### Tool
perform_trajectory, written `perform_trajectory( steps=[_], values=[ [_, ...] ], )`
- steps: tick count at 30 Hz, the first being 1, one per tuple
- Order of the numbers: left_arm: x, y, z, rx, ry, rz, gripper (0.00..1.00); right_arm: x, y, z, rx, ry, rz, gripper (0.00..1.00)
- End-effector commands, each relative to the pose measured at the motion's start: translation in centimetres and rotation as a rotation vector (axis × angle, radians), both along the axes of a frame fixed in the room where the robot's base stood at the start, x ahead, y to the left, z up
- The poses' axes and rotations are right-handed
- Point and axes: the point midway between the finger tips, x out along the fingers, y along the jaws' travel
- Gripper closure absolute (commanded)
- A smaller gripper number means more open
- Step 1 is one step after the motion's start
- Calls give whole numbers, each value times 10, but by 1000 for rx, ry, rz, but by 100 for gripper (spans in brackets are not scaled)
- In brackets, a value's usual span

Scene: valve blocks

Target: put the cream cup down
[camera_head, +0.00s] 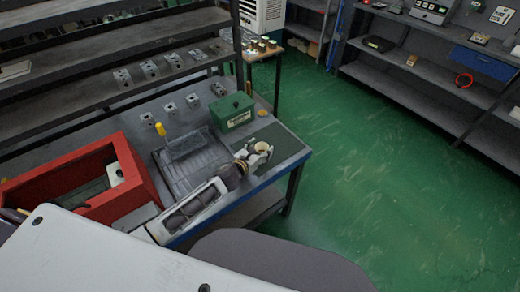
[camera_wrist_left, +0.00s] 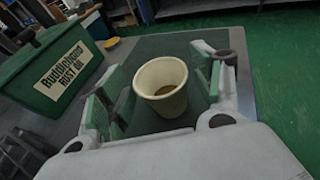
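The cream cup (camera_wrist_left: 160,88) is upright between the two fingers of my left gripper (camera_wrist_left: 163,90) in the left wrist view. Slim gaps show between the cup and the finger pads, so the gripper looks open around it. The cup's inside looks brownish at the bottom. In the head view the cup (camera_head: 262,146) is small and partly hidden by my left gripper (camera_head: 257,153), at the right end of the workbench, over a dark green mat (camera_head: 285,139). Whether its base touches the mat is hard to tell. My right gripper is not in view.
A green box (camera_head: 232,112) with a label stands just behind the gripper, also in the left wrist view (camera_wrist_left: 55,70). A grey tray (camera_head: 185,165) and a red bin (camera_head: 130,190) lie to the left. The bench edge (camera_head: 296,165) is close on the right.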

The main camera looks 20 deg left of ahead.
Motion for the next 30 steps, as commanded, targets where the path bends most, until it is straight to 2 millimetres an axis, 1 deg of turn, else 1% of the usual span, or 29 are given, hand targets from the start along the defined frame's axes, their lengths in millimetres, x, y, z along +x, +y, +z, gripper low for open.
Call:
perform_trajectory(
  steps=[14,20,30],
  values=[
    [0,0,4,1,0,0,30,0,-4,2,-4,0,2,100],
    [-11,3,5,1,2,1,30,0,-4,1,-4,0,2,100],
    [-40,11,15,1,1,0,30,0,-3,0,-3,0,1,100]
  ],
)
